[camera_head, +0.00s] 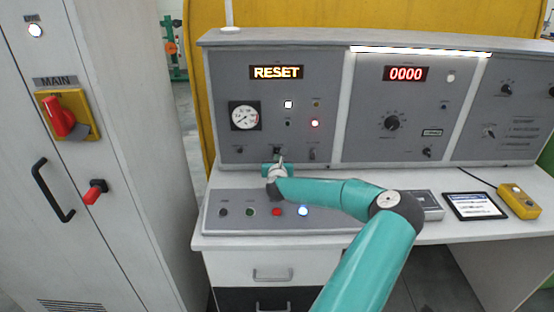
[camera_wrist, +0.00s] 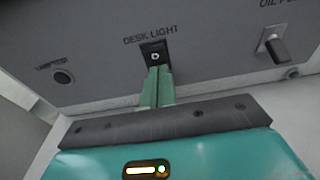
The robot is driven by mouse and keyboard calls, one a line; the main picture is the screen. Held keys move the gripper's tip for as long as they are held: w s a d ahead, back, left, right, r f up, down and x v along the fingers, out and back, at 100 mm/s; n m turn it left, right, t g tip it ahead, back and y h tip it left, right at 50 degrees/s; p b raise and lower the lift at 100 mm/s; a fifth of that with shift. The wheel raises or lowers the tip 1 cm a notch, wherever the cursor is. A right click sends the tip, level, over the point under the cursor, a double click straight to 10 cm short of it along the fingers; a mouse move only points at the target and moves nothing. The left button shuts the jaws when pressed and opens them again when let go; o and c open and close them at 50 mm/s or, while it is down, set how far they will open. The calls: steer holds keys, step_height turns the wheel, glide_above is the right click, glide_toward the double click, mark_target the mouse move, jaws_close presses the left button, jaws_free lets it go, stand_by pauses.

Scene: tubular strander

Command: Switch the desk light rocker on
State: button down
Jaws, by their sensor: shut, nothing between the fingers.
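The desk light rocker (camera_wrist: 154,50) is a small black switch with a pale round mark, under the DESK LIGHT label in the wrist view. In the head view the rocker (camera_head: 277,150) is a small dark spot low on the left console panel. My gripper (camera_wrist: 158,70) is shut and empty, its two green fingertips together at the rocker's lower edge. I cannot tell whether they touch it. In the head view my gripper (camera_head: 280,160) is just in front of that panel, partly hidden by the wrist. Which way the rocker is tilted is unclear.
A round knob (camera_wrist: 62,76) is left of the rocker and the oil switch (camera_wrist: 276,46) is right. Below my wrist, the sloped desk panel (camera_head: 235,196) carries several buttons. A bright white strip (camera_head: 420,51) runs along the console top. A tablet (camera_head: 474,206) lies at right.

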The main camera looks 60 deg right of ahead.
step_height(320, 180, up, 4)
steer(key=shift+s+a+r, duration=0.1)
steer(key=s+a+r, duration=0.6)
steer(key=a+r, duration=0.3)
steer(key=a, duration=0.3)
steer(key=shift+a, duration=0.15)
steer(key=shift+s+f, duration=0.1)
steer(key=f, duration=0.2)
steer(key=w+f+y, duration=0.1)
steer(key=f, duration=0.1)
steer(key=w+f+y, duration=0.1)
steer(key=f, duration=0.1)
steer(key=shift+a+f+n+g, duration=0.1)
steer(key=shift+f+n+g, duration=0.15)
steer(key=shift+n+g, duration=0.05)
steer(key=shift+s+f+y, duration=0.25)
steer(key=shift+f+y, duration=0.1)
steer(key=shift+y, duration=0.05)
steer(key=shift+s+d+f+g, duration=0.1)
steer(key=shift+s+d+g, duration=0.3)
steer(key=shift+s, duration=0.15)
